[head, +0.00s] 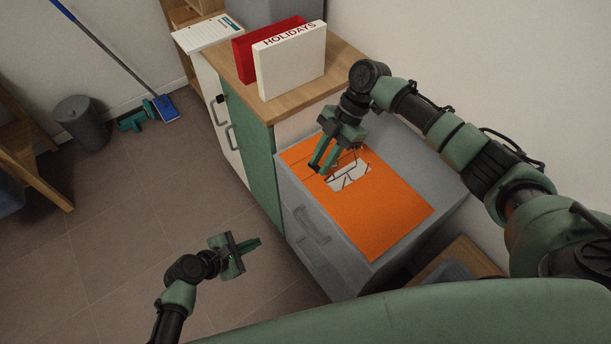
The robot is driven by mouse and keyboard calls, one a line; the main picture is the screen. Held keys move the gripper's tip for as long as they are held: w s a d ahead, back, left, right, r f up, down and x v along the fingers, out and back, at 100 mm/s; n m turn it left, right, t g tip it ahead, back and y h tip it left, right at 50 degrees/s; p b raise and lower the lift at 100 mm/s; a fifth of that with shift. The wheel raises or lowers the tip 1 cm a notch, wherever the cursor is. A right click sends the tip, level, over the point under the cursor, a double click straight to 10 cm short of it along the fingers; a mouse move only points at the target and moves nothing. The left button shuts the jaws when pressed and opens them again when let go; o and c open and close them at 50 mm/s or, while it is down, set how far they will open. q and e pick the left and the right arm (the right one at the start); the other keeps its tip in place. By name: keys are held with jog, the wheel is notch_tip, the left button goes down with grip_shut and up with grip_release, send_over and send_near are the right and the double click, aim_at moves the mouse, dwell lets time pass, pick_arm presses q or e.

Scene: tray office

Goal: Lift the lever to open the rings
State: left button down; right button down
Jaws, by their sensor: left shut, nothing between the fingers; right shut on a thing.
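An orange binder (385,215) lies flat on top of the grey cabinet in the head view. A pale metal plate with thin dark lines, seemingly the ring mechanism (350,178), sits in its upper middle part. My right gripper (316,168) is over the upper left part of the binder, fingers pointing down beside the mechanism. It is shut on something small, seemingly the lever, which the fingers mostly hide. I cannot tell whether the rings are open. My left gripper (257,243) is shut and empty, held out over the floor left of the cabinet.
The grey drawer cabinet (325,255) stands beside a higher green and white cupboard (250,150) with a wooden top. A white HOLIDAYS binder (290,65) and a red one (242,58) stand there. The middle floor is clear.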

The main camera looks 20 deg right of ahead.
pick_arm(q)
jog(key=w+d+r+n+h, duration=0.3)
jog(key=d+r, duration=0.2)
jog(key=r, duration=0.7)
jog(key=n+h, duration=0.1)
jog(key=h, duration=0.2)
send_near(314, 169)
jog(key=x, duration=0.2)
jog(key=f+x, duration=0.1)
jog(key=x, duration=0.2)
jog(key=f+x, duration=0.1)
jog(key=x, duration=0.1)
jog(key=shift+d, duration=0.1)
pick_arm(e)
jog(key=shift+r, duration=0.1)
pick_arm(q)
jog(key=shift+w+d+r, duration=0.15)
jog(key=shift+d+r, duration=0.35)
jog(key=shift+r, duration=0.4)
pick_arm(e)
jog(key=c, duration=1.2)
grip_release()
pick_arm(q)
jog(key=shift+a+f, duration=0.1)
